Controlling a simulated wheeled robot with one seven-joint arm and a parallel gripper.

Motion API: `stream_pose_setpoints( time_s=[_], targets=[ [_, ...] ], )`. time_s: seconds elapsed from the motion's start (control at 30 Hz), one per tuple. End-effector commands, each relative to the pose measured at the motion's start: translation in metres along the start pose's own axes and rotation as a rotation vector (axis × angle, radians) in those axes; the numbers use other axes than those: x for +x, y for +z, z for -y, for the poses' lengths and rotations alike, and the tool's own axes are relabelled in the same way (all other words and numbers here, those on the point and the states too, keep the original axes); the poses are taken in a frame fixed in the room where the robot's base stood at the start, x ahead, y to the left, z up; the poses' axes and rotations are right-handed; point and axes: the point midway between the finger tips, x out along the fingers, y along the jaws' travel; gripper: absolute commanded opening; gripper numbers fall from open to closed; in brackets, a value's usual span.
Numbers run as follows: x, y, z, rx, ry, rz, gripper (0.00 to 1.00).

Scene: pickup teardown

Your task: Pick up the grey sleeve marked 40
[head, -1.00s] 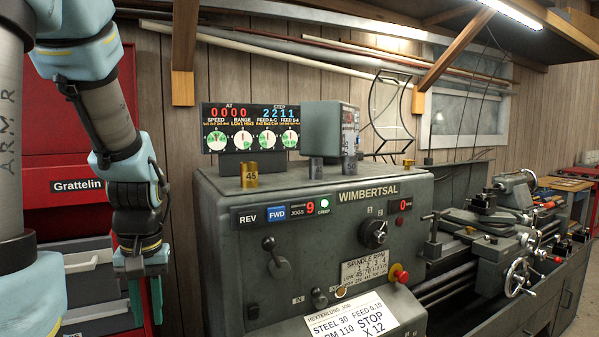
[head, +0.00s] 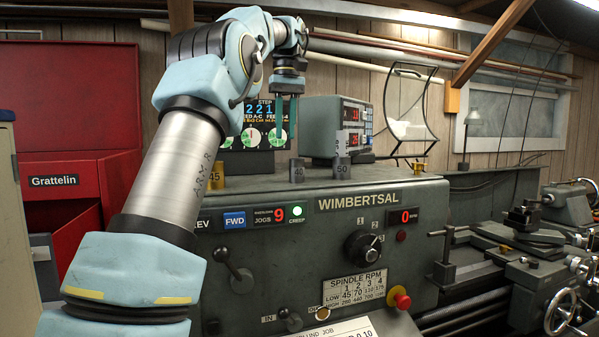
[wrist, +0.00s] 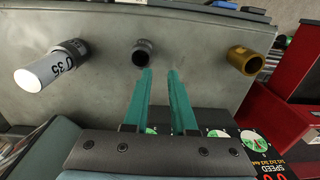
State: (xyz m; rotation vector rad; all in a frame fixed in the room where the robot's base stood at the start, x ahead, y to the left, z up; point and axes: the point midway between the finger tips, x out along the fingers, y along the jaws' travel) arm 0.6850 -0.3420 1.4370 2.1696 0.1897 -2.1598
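The grey sleeve marked 40 (head: 297,170) stands upright on top of the lathe headstock, between a brass sleeve marked 45 (head: 217,174) and a grey sleeve marked 50 (head: 342,168). In the wrist view the middle sleeve (wrist: 142,52) is dark grey, just beyond the fingertips and slightly left of their gap. My gripper (head: 286,142) points down above and slightly left of the 40 sleeve. In the wrist view its teal fingers (wrist: 160,72) are apart with nothing between them.
A pale cylinder marked 35 (wrist: 42,74) appears stacked on the 50 sleeve. The brass sleeve (wrist: 245,61) is to the right in the wrist view. A readout box (head: 337,128) stands behind the sleeves at right; a dial display (head: 250,138) is behind my gripper.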

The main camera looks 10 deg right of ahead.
Motion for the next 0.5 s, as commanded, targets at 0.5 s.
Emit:
stream_pose_setpoints(
  time_s=[0.5],
  targets=[
    [0.031, 0.004, -0.02, 0.033, 0.033, 0.009, 0.25]
  ],
)
